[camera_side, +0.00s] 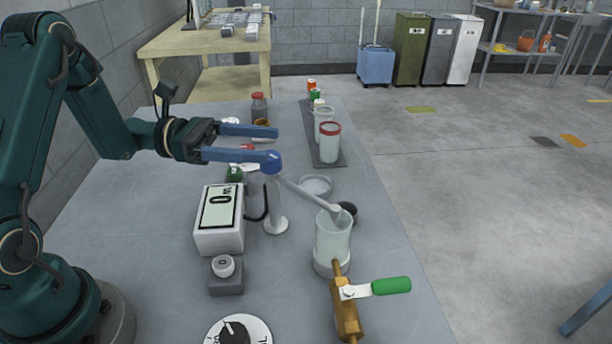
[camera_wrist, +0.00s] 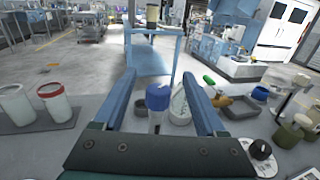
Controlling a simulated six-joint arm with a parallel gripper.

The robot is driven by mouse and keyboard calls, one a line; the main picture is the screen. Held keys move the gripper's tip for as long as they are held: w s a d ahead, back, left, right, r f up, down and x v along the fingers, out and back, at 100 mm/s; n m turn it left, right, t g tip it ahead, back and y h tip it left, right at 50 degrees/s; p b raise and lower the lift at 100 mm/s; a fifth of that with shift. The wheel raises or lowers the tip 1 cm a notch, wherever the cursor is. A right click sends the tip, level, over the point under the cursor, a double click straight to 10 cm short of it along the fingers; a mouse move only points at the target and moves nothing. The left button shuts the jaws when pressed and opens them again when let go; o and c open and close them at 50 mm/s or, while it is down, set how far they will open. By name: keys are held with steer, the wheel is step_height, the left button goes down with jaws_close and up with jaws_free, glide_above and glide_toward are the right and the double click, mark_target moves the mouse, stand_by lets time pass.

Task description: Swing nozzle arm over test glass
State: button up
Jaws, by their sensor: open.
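The nozzle arm (camera_side: 308,197) is a slim pale bar on a white post (camera_side: 277,210) with a blue cap (camera_side: 273,162). In the side view it slopes down to the right, and its end appears over the rim of the clear test glass (camera_side: 332,240). I cannot tell whether it is centred there. My gripper (camera_side: 275,146) has its blue fingers apart, level with the cap. In the wrist view the blue cap (camera_wrist: 158,97) shows between the two open fingers (camera_wrist: 158,74), with gaps on both sides.
A box with a display reading 0 (camera_side: 218,220) stands left of the post. A brass valve with a green handle (camera_side: 390,286) is in front of the glass. A dial (camera_side: 238,331) is at the near edge.

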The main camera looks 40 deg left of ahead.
step_height(320, 180, up, 6)
steer(key=s+d+m+g+y, duration=0.4)
steer(key=s+d+m+g, duration=0.5)
steer(key=s+m, duration=0.25)
steer(key=s+a+m+t+y, duration=0.5)
steer(key=a+m+y, duration=0.3)
steer(key=m+y, duration=0.3)
steer(key=shift+s+a+f+m+y, duration=0.2)
steer(key=shift+s+a+m+y, duration=0.1)
steer(key=shift+m, duration=0.35)
